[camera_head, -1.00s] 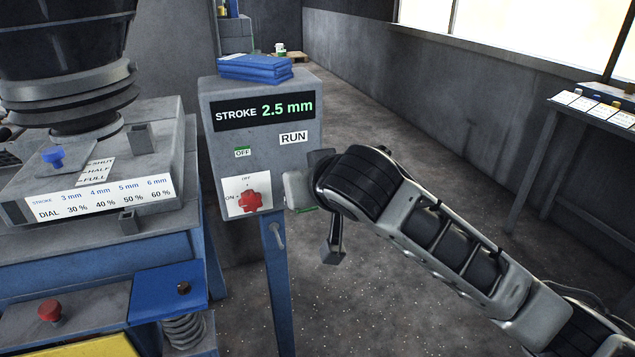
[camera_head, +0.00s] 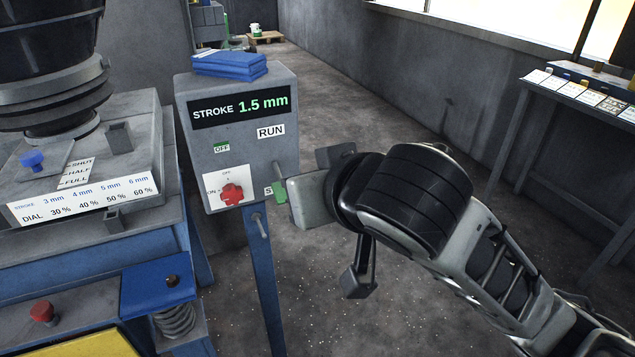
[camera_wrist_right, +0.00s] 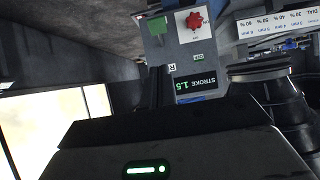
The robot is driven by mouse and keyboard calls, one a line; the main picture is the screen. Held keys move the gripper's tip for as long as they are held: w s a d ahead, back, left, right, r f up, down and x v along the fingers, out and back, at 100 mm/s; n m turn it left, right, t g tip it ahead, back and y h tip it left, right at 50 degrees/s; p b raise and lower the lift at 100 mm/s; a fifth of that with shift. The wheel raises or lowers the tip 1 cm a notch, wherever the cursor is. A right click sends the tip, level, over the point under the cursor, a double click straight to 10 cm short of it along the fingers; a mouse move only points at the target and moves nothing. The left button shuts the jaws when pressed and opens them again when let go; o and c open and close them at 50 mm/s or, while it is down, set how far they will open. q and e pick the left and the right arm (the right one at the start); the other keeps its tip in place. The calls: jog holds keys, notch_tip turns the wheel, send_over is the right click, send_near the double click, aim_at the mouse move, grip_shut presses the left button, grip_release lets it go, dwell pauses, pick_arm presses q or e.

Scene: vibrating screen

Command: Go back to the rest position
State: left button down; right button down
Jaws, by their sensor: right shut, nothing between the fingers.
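My right gripper (camera_head: 312,200) is shut and empty, just right of the grey control box (camera_head: 240,165). In the head view its grey end comes up to the green control (camera_head: 280,192) on the box's right side; I cannot tell whether they touch. In the right wrist view, the dark shut fingers (camera_wrist_right: 160,80) point toward the box, with the green control (camera_wrist_right: 157,27) and red knob (camera_wrist_right: 193,20) beyond. The red knob (camera_head: 232,194) sits on a white ON/OFF plate. The display (camera_head: 240,107) reads STROKE 1.5 mm, with a RUN label below. My left gripper is out of view.
The screen machine (camera_head: 85,160) stands at the left, with a blue knob (camera_head: 32,160) and a red button (camera_head: 42,311). Blue folded cloths (camera_head: 230,65) lie on the box. A side table (camera_head: 580,95) with cards stands at the right wall. Floor between is clear.

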jog(key=d+f+m+y, duration=0.1)
jog(key=d+f, duration=0.1)
jog(key=f, duration=0.8)
jog(key=d+f+m, duration=0.1)
jog(key=d+f, duration=0.1)
jog(key=f, duration=0.7)
jog(key=s+d+f+h, duration=0.2)
jog(key=s+d+f, duration=0.8)
jog(key=s+f, duration=0.3)
notch_tip(320, 180, down, 3)
jog(key=shift+s+d+r+g+h, duration=0.2)
jog(key=shift+s+g+h, duration=0.1)
